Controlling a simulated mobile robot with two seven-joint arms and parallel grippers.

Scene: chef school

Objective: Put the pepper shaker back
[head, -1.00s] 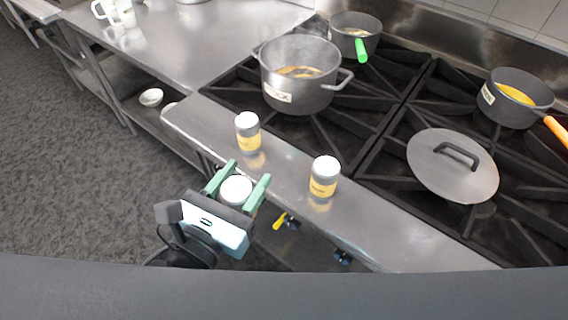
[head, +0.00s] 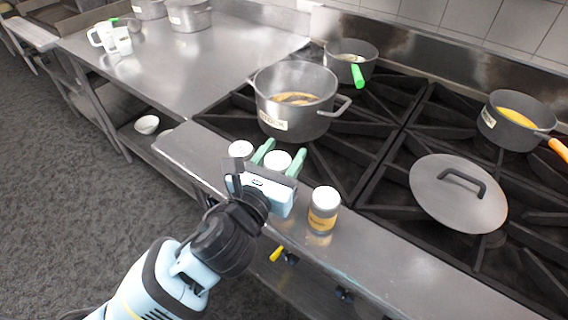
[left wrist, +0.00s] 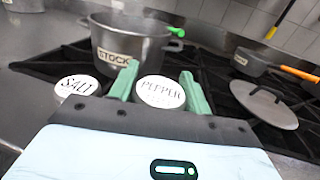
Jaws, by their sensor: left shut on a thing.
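The pepper shaker (head: 277,160) has a white lid that reads "PEPPER" (left wrist: 160,92) in the left wrist view. My left gripper (head: 279,158) is shut on it, with a green finger on each side. Its lower part is hidden behind the gripper, so I cannot tell whether it touches the steel ledge. The salt shaker (head: 240,149) stands just left of it, its lid lettered "SALT" in the left wrist view (left wrist: 76,85). A third shaker with a yellow label (head: 323,210) stands upright on the ledge to the right. My right gripper is not in view.
The steel ledge (head: 400,270) runs along the front of the black stove. A stock pot (head: 290,112) stands close behind the gripper. A grey lid (head: 440,200) lies on the burners at right. Two saucepans (head: 350,68) (head: 505,130) stand farther back.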

